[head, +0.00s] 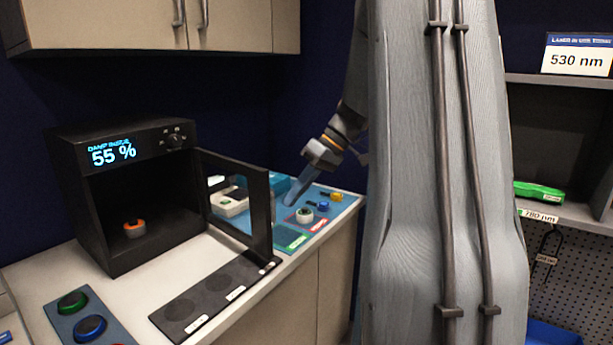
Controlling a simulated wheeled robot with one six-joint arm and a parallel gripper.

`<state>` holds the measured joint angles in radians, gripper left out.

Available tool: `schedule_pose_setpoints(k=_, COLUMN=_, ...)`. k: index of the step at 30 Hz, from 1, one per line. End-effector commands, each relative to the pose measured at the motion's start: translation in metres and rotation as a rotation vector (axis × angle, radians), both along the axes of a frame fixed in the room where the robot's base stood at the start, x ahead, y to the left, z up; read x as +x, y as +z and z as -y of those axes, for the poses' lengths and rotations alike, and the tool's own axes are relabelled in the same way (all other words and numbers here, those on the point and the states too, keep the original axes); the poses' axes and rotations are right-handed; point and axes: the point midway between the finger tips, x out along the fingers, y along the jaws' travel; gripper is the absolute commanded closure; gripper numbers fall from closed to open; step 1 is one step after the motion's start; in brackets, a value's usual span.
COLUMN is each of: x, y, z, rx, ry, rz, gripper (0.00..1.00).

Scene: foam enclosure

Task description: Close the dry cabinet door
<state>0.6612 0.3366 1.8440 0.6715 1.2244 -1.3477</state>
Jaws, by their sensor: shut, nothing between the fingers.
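The dry cabinet (93,226) is a black box on the left of the counter, with a lit "55 %" display on its front. Its door (261,213), a black frame with a clear pane, stands open, hinged on the cabinet's right side and swung out toward the front right. An orange-ringed item (134,229) sits inside the cabinet. My gripper (290,201) is to the right of the door and behind its outer edge, pointing down and left. It is shut and empty. I cannot tell whether it touches the door; it looks apart.
A black mat (213,293) lies in front of the cabinet. A blue tray (86,318) with round items is at front left. Blue and green mats with small parts (305,215) lie right of the door. Wall cupboards (150,24) hang above. A shelf (570,213) stands at right.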

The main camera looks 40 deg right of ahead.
Motion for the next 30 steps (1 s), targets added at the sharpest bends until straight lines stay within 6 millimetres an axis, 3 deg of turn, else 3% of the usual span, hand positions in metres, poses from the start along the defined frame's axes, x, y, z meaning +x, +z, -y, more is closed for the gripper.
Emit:
schedule_pose_setpoints(k=2, x=0.001, y=-0.008, z=-0.01, rx=0.001, ry=0.003, rz=-0.002, gripper=1.0)
schedule_pose_setpoints(k=10, x=-0.008, y=-0.007, z=-0.039, rx=0.0, ry=-0.001, rz=-0.001, gripper=1.0)
schedule_pose_setpoints(k=30, x=-0.008, y=-0.008, z=-0.042, rx=-0.002, ry=-0.056, rz=0.0, gripper=1.0)
